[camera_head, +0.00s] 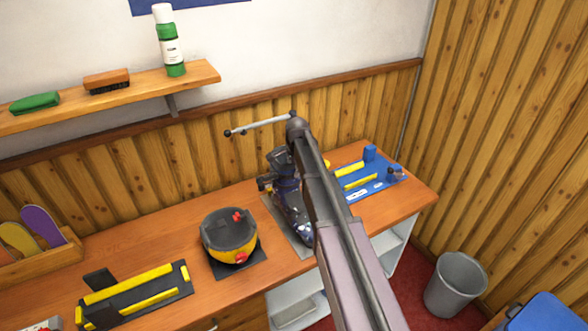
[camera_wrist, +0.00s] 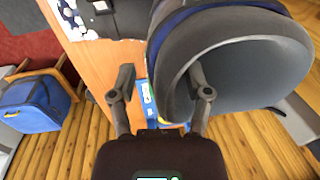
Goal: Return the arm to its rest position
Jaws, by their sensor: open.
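My gripper (camera_wrist: 160,80) shows in the wrist view with its two dark fingers spread apart and nothing between them. Behind the fingers are the orange wooden bench (camera_wrist: 95,62) and part of a blue item on it. In the head view my arm rises from the bottom right over the bench (camera_head: 160,211). The gripper itself cannot be clearly told apart there, among dark parts left of the arm's upper end.
A yellow-black round device (camera_head: 231,240), a black-yellow jig (camera_head: 137,293) and a blue jig (camera_head: 378,180) stand on the bench. A shelf (camera_head: 150,89) holds a green bottle (camera_head: 172,45) and brushes. A grey bin (camera_head: 455,284) stands on the floor at right.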

